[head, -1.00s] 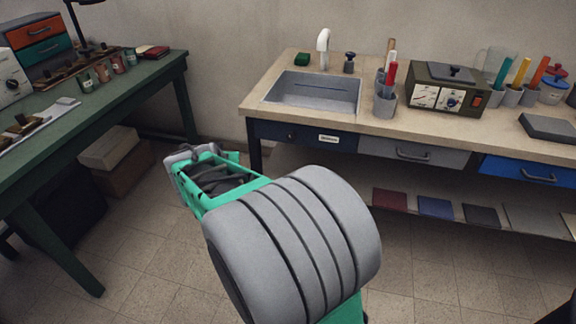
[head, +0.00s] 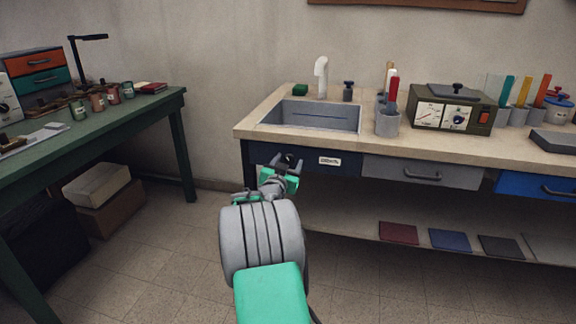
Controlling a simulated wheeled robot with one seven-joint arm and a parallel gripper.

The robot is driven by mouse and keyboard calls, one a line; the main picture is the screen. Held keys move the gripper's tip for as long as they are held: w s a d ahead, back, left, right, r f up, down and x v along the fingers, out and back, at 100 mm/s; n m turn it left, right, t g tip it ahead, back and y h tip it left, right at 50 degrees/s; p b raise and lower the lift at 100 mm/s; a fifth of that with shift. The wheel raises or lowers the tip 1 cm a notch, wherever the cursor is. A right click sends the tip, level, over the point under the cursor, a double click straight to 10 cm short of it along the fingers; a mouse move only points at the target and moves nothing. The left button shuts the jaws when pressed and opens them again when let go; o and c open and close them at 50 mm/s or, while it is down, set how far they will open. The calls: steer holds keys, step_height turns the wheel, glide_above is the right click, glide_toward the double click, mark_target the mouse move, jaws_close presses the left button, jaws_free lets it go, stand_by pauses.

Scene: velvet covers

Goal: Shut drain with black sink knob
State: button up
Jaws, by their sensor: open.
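The grey sink (head: 311,116) is set into the left end of the beige counter, with a white faucet (head: 321,76) behind it. The small black sink knob (head: 290,157) is on this panel, left of the label, and partly hidden by my gripper. My gripper (head: 287,163) is open in front of the panel, with its dark fingers seen around the knob's place. I cannot tell whether they touch the knob. The drain is not visible inside the sink.
A black-topped dispenser (head: 348,91) and a green sponge (head: 300,90) stand behind the sink. Grey cups (head: 388,121) and a control box (head: 455,107) are to the right. A green table (head: 110,122) stands at the left, with free floor between.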

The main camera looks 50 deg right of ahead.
jaws_close()
stand_by(0.6)
